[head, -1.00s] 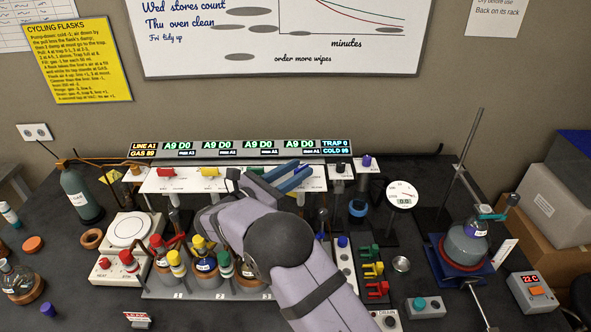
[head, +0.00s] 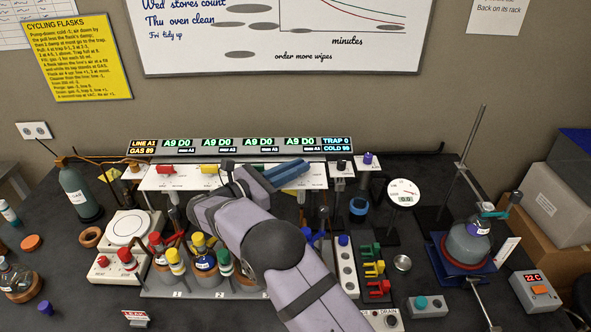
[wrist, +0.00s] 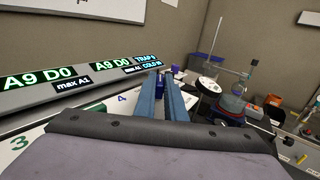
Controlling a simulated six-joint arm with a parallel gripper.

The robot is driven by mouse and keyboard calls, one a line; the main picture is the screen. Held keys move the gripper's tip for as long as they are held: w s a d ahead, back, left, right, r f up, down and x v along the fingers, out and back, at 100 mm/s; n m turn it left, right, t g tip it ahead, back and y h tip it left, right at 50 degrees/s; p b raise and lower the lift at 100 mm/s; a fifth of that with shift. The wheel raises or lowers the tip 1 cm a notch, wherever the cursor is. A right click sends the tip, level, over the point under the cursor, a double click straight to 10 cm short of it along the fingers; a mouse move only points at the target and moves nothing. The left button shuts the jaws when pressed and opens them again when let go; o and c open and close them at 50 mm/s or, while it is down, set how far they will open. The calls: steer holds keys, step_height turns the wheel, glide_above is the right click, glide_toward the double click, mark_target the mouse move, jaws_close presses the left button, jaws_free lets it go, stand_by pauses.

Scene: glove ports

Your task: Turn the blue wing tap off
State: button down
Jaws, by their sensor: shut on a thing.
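The blue wing tap (wrist: 160,84) shows in the wrist view as a dark blue piece between my two long blue-grey fingers. My gripper (wrist: 160,92) is shut on it, over the white panel near the blue number 4. In the head view my gripper (head: 296,173) reaches across the right part of the white tap panel (head: 317,182), its fingers pointing right. The fingers hide the tap there, so its exact angle cannot be told.
A red tap (head: 168,168) and a yellow tap (head: 208,169) sit left on the panel. A display bar (head: 240,147) runs behind. Flasks with coloured caps (head: 200,262) stand below my arm. A round gauge (head: 403,191) and a purple-topped post (head: 367,159) are to the right.

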steer(key=c, duration=1.8)
jaws_free()
steer(key=shift+s+a+f+b, duration=0.1)
steer(key=shift+s+a+b, duration=0.15)
steer(key=shift+a+b, duration=0.15)
steer(key=b+v, duration=0.2)
steer(key=v, duration=0.3)
steer(key=shift+s+a, duration=0.1)
steer(key=shift+a, duration=0.05)
steer(key=shift+s+a+b, duration=0.3)
steer(key=shift+a, duration=0.1)
